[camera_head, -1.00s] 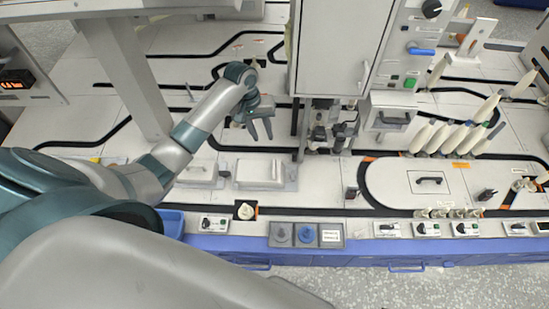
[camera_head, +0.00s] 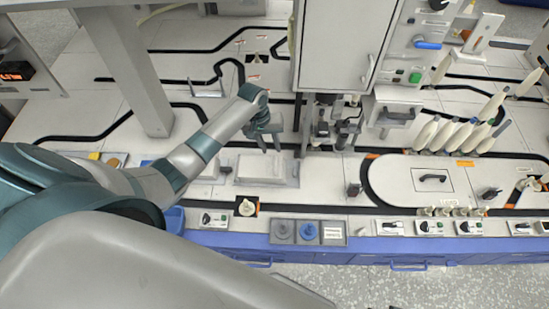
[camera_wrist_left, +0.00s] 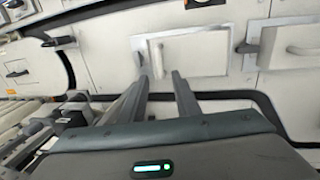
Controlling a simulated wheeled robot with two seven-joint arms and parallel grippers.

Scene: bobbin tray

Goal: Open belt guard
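The task's belt guard is not labelled in view. A white rectangular cover (camera_head: 258,174) lies at the front left of the deck and appears closed. The wrist view shows what looks like this cover (camera_wrist_left: 195,52) with a pale bar handle (camera_wrist_left: 155,58). My left gripper (camera_head: 270,149) is over the back part of the cover, fingers pointing down. In the wrist view the two fingers (camera_wrist_left: 158,79) are spread and empty, with the handle just beyond their tips. I cannot tell whether they touch it. My right gripper is out of view.
A second cover (camera_wrist_left: 298,45) with a handle lies beside the first. A grey post (camera_head: 130,70) stands at the left and a tall white cabinet (camera_head: 342,45) at the right. An oval panel (camera_head: 400,180) with a black handle lies further right. Control boxes (camera_head: 214,219) line the front edge.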

